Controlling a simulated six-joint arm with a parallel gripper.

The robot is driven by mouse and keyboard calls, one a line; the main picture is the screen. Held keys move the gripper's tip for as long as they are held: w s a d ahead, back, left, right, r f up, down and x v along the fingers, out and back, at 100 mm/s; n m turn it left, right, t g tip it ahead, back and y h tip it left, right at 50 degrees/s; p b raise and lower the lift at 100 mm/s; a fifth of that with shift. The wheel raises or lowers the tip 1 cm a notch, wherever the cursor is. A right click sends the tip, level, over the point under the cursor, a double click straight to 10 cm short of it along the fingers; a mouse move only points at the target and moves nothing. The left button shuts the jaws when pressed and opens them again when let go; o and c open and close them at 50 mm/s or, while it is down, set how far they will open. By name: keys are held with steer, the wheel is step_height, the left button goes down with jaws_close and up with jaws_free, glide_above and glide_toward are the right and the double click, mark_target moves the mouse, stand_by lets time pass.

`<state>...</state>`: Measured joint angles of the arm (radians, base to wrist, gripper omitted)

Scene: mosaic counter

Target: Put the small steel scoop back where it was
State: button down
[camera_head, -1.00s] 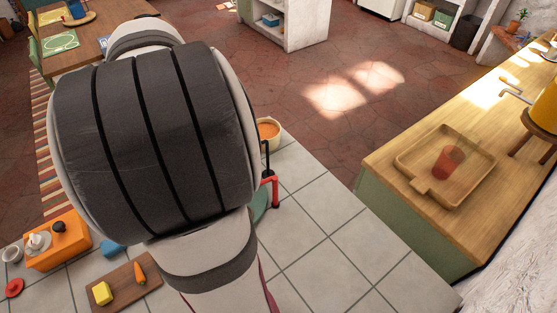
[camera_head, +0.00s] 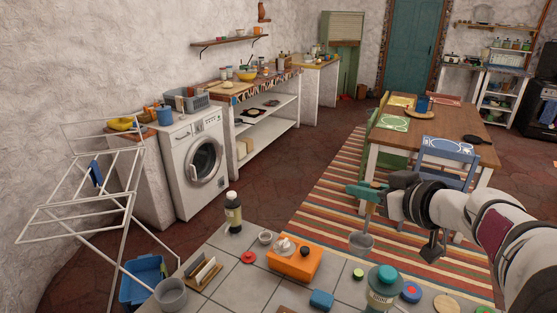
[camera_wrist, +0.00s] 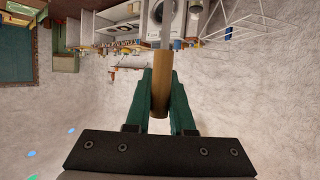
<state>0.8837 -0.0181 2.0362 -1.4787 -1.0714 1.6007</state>
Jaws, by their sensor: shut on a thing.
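The small steel scoop (camera_head: 361,241) shows in the head view at the right of centre. It hangs with its grey bowl down, above the far edge of the tiled counter (camera_head: 225,285) as seen in the picture. My gripper (camera_head: 366,193) has green fingers and is shut on the scoop's handle. In the wrist view the brown handle (camera_wrist: 161,85) lies between the two fingers (camera_wrist: 163,105), and a grey shaft (camera_wrist: 166,32) runs on to the top edge. The bowl is out of the wrist view.
On the tiled counter stand a dark bottle (camera_head: 233,213), a small cup (camera_head: 265,238), a red disc (camera_head: 248,257), an orange block (camera_head: 293,262), a blue object (camera_head: 321,299) and a teal-lidded jar (camera_head: 381,287). Bare tiles show between them. A drying rack (camera_head: 90,205) stands left.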

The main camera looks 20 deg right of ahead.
steer(key=s+d+f+m+h, duration=0.2)
steer(key=s+d+f, duration=0.2)
steer(key=s+d, duration=0.5)
steer(key=s+d+f+m+h, duration=0.25)
steer(key=s+d, duration=0.35)
steer(key=d, duration=0.7)
steer(key=s+d+f+m+g+h, duration=0.1)
steer(key=s+d+f+h, duration=0.2)
steer(key=s, duration=0.7)
steer(key=s+d+f+m, duration=0.1)
steer(key=s+d+f, duration=0.3)
steer(key=s, duration=0.6)
steer(key=s+d+f+m+g+h, duration=0.15)
steer(key=s+f, duration=0.35)
steer(key=s, duration=0.5)
steer(key=w+d+f, duration=0.5)
steer(key=w+f, duration=0.4)
steer(key=f, duration=0.2)
steer(key=shift+w+d, duration=0.15)
steer(key=shift+w, duration=0.2)
steer(key=shift+t, duration=0.25)
steer(key=c, duration=0.8)
jaws_free()
steer(key=shift+f, duration=0.1)
